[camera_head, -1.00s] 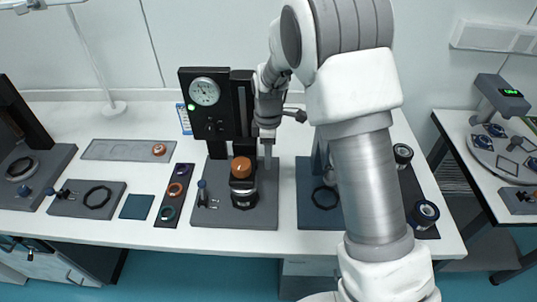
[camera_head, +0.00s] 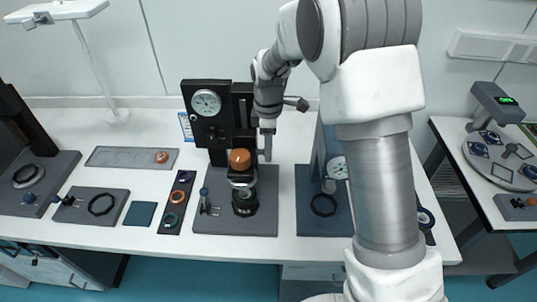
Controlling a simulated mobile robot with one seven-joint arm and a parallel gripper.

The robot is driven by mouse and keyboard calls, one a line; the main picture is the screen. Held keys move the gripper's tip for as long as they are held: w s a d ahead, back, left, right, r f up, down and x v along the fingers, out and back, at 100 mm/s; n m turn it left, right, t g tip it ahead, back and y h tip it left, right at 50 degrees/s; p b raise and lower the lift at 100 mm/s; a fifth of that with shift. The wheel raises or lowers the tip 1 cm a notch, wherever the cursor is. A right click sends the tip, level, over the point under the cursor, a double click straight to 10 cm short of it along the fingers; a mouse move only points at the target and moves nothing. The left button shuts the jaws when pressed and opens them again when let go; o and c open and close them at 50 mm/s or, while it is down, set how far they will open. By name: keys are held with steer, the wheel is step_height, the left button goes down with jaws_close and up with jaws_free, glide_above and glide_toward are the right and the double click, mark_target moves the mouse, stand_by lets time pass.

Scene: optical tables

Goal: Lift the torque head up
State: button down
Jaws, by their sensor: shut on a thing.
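The torque head is on the black upright stand (camera_head: 206,130) with a round dial (camera_head: 206,102). I take the orange-brown knob with the dark collar below it as the torque head (camera_head: 240,160). It is above a dark round fixture (camera_head: 245,204) on the grey base plate (camera_head: 225,224), with a pale ring-like part showing between them. My gripper (camera_head: 265,154) points down just right of the knob and is shut on the torque head; the exact contact is small and partly hidden.
A blue-grey stand (camera_head: 312,215) with its own dial is to the right, partly behind my arm. A dark strip with coloured rings (camera_head: 175,205), a teal pad (camera_head: 139,213) and a grey tray (camera_head: 115,157) lie left. White table shows between them.

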step_height(320, 180, up, 3)
steer(key=shift+p, duration=0.3)
steer(key=shift+f, duration=0.1)
steer(key=shift+c, duration=2.2)
jaws_free()
step_height(320, 180, up, 18)
steer(key=shift+f+b, duration=0.25)
steer(key=shift+b, duration=0.05)
